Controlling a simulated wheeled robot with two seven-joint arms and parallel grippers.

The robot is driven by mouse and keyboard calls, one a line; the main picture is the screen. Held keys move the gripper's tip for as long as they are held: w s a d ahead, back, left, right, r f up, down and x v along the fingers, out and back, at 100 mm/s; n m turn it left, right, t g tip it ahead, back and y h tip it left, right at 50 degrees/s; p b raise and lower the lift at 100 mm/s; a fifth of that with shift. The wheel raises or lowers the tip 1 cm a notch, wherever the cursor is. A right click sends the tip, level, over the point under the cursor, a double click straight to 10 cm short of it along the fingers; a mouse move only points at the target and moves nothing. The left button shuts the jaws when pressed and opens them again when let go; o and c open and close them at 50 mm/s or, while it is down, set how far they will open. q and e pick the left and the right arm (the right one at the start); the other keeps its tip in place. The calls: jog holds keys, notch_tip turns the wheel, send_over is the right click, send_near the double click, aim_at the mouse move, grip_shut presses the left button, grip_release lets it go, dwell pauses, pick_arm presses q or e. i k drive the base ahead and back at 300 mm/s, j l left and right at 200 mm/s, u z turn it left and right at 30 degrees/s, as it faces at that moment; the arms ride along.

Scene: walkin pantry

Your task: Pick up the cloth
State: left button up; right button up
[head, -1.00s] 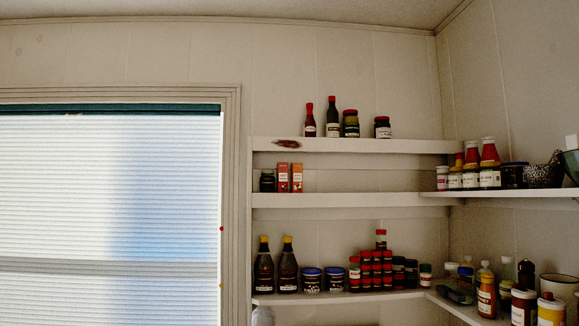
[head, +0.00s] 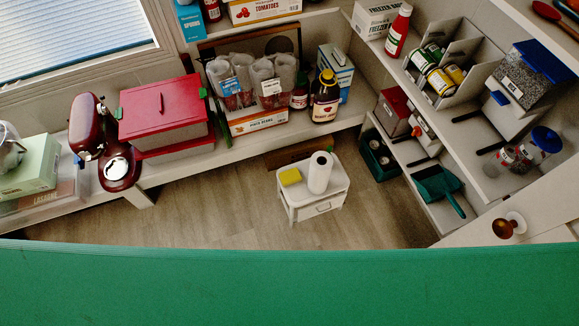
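A small yellow piece (head: 290,176), which may be a folded cloth or a sponge, lies on top of a small white stand (head: 302,196) on the floor. It is on the left part of the top, beside a standing white paper roll (head: 320,172). I cannot tell its material from here. No other cloth is clear in view. Neither of my grippers shows in the head view.
A broad green surface (head: 290,285) fills the bottom of the view. Wooden floor (head: 215,205) is open left of the stand. A red mixer (head: 100,140) and red-lidded box (head: 163,108) sit on the left shelf. Loaded shelves line the right; a green dustpan (head: 436,184) lies there.

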aim_at(292, 176)
jog(key=i+j+z, duration=0.15)
jog(key=j, duration=0.3)
jog(key=i+j+z, duration=0.15)
jog(key=j, duration=0.3)
jog(key=i+j+z, duration=0.15)
jog(key=j, duration=0.3)
jog(key=i+j+z, duration=0.15)
jog(key=j, duration=0.3)
jog(key=k, duration=0.05)
